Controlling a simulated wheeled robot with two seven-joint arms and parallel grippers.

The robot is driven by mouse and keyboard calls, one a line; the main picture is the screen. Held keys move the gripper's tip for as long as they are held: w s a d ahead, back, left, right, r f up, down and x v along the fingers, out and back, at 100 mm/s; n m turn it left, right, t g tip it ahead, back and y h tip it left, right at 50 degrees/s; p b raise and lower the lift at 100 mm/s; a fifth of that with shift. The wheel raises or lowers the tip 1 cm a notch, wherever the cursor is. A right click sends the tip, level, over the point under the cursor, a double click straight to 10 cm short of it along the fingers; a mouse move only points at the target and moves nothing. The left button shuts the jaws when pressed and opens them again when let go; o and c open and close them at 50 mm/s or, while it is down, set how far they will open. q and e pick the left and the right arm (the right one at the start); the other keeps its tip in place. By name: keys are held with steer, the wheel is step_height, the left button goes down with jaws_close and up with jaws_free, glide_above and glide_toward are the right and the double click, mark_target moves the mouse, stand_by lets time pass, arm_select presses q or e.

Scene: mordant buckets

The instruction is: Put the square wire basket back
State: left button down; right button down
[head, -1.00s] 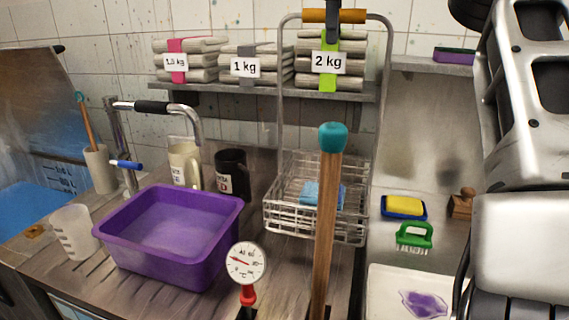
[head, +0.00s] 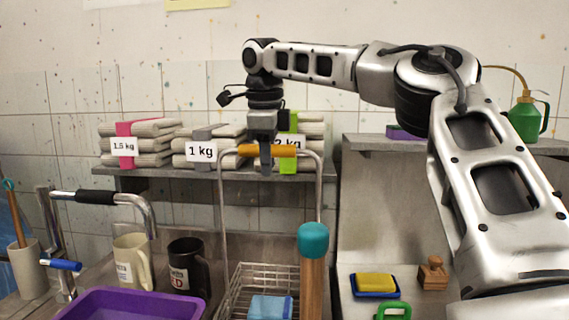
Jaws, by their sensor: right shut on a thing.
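The square wire basket (head: 240,284) shows at the bottom middle, with a tall wire handle topped by an orange grip (head: 280,151). A blue block (head: 270,307) lies inside it. My right gripper (head: 266,160) is shut on the orange grip from above. The basket's underside is cut off by the lower edge, so I cannot tell whether it hangs free or rests on something. A wooden stick with a teal cap (head: 313,239) stands in front of its right part. My left gripper is not in view.
A wall shelf (head: 120,171) with cloth stacks labelled by weight is right behind the handle. At left are a purple tub (head: 125,305), a cream mug (head: 133,262), a black mug (head: 189,268) and a tap (head: 95,198). A yellow sponge (head: 376,282) and a wooden stamp (head: 432,273) lie at right.

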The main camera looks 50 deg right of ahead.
steer(key=shift+f, duration=0.3)
steer(key=shift+a, duration=0.1)
steer(key=shift+f, duration=0.1)
steer(key=c, duration=1.2)
jaws_free()
